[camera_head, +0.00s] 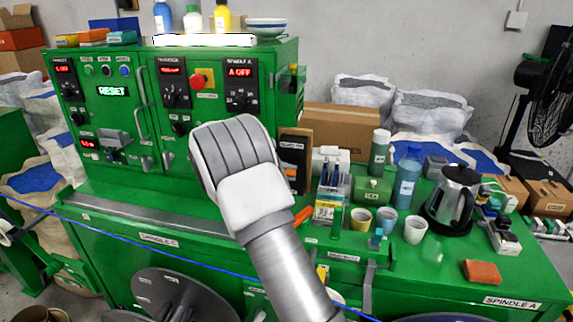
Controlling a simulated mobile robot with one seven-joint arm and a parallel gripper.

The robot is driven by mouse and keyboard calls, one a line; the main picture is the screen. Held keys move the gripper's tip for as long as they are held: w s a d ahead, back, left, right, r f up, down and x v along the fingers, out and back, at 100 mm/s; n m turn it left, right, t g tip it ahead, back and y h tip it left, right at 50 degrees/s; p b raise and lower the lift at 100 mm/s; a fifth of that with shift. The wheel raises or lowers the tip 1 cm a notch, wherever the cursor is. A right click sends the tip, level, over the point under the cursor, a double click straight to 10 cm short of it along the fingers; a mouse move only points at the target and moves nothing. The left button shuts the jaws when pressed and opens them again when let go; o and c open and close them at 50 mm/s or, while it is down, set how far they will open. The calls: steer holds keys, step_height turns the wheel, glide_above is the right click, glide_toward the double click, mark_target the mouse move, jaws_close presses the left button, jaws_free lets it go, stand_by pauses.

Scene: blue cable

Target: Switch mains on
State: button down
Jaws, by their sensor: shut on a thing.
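A green machine cabinet (97,165) fills the left and middle of the head view. A red knob on a yellow plate (203,79) sits on its front panel; I cannot tell its position, nor whether it is the mains switch. Another panel (240,85), labelled SPINDLE A, shows red text reading A OFF above a dial. My arm rises from the bottom, and its white and grey link (237,170) covers the cabinet's lower right front. My gripper does not show; the arm's end appears to be hidden behind this link.
A blue cable (150,253) runs across the front. The green bench (420,280) on the right holds a kettle (453,198), cups and bottles. Bottles (193,20) stand on the cabinet. A black fan (548,95) stands at far right. An orange block (482,271) lies near the front edge.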

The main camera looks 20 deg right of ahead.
steer(key=shift+w+r+n+g+y+p, duration=0.1)
steer(key=shift+r+n+g+y+p, duration=0.3)
steer(key=shift+p, duration=0.8)
steer(key=shift+f+y+p, duration=0.2)
steer(key=shift+y+p, duration=0.2)
steer(key=shift+f+n+g, duration=0.15)
steer(key=shift+n+g, duration=0.15)
steer(key=c, duration=0.9)
jaws_free()
steer(key=shift+o, duration=0.7)
steer(key=shift+w, duration=0.1)
steer(key=shift+r, duration=0.25)
